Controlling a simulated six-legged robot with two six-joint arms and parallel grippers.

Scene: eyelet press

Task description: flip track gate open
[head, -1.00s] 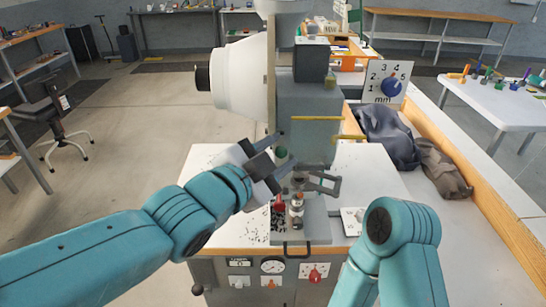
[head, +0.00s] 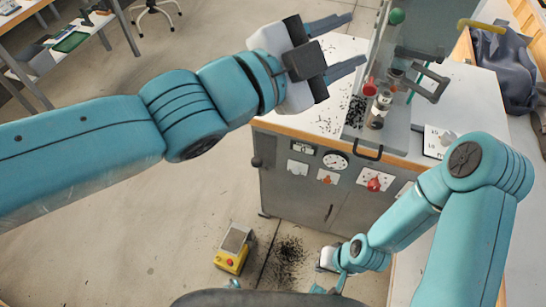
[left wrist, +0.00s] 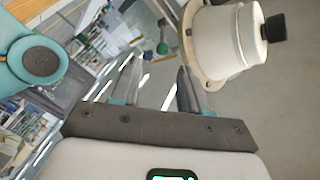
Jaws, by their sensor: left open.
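The eyelet press base (head: 391,122) stands on the bench, with a red part (head: 370,89) and a small metal post (head: 377,118) on it. A dark grey open-frame arm (head: 432,88) sticks out to the right there; I cannot tell for sure that it is the track gate. My left gripper (head: 357,40) is open and empty, left of the press and apart from that arm. In the left wrist view its two fingers (left wrist: 158,70) are spread with nothing between them. My right arm's white wrist end (head: 327,258) hangs low before the cabinet; its fingers are not clear.
The bench top (head: 322,115) left of the press is strewn with small black bits. A yellow pedal box (head: 232,255) stands on the floor. In the left wrist view a white rounded housing (left wrist: 225,40) is near the right finger.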

